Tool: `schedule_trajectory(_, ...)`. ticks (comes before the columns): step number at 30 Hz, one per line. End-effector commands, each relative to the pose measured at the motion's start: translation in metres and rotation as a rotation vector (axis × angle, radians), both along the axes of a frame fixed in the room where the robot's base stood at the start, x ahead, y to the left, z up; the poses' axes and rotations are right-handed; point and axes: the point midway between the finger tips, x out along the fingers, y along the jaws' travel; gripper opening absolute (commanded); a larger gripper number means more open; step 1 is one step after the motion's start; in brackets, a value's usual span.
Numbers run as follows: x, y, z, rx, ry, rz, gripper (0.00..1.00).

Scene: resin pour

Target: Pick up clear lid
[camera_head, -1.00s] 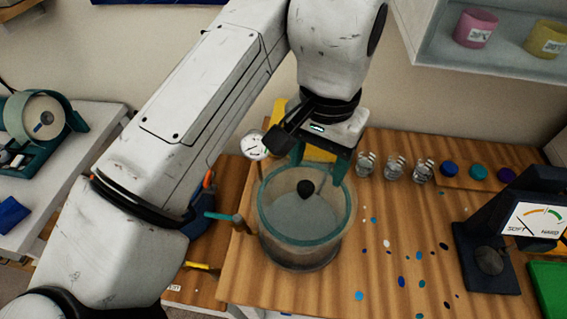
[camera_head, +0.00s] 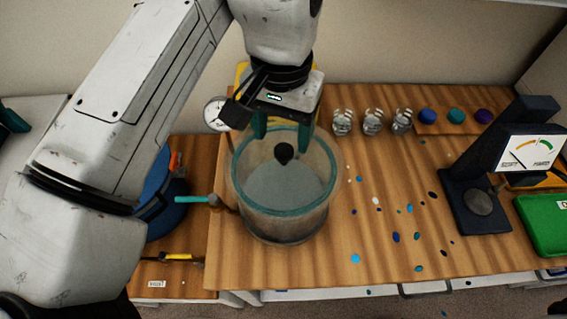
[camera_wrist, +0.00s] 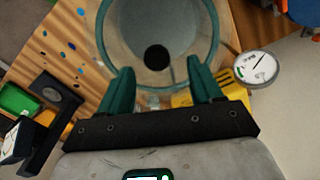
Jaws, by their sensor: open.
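The clear lid with a teal rim and a round black knob (camera_head: 284,152) sits on a transparent cylindrical pot (camera_head: 285,225) near the table's left edge. It also shows in the wrist view, with its knob (camera_wrist: 157,58) near the top middle. My gripper (camera_head: 283,132) is above and just behind the knob in the head view. Its two teal fingers are spread apart with nothing between them. In the wrist view my gripper (camera_wrist: 162,78) points toward the pot, and the knob lies beyond the gap between the fingertips. The fingers look clear of the knob.
A pressure gauge (camera_head: 215,114) and a teal-handled valve (camera_head: 200,199) stand at the pot's left. Several small glass jars (camera_head: 372,122) are behind right. A hardness meter (camera_head: 528,153) and green case (camera_head: 545,222) are at right. Coloured chips dot the wood table.

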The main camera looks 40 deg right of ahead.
Motion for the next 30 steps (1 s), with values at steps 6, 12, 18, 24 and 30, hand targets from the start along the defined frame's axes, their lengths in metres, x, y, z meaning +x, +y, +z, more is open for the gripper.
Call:
schedule_trajectory(6, -0.002, 0.000, -0.025, 0.001, 0.000, 0.000, 0.65)
schedule_trajectory(12, -0.004, 0.000, -0.046, 0.001, 0.001, 0.000, 0.65)
schedule_trajectory(18, -0.003, 0.000, -0.049, 0.000, 0.000, 0.000, 0.65)
schedule_trajectory(24, -0.004, 0.000, -0.048, 0.000, 0.000, 0.000, 0.60)
schedule_trajectory(30, -0.004, 0.000, -0.048, 0.000, 0.000, 0.000, 0.41)
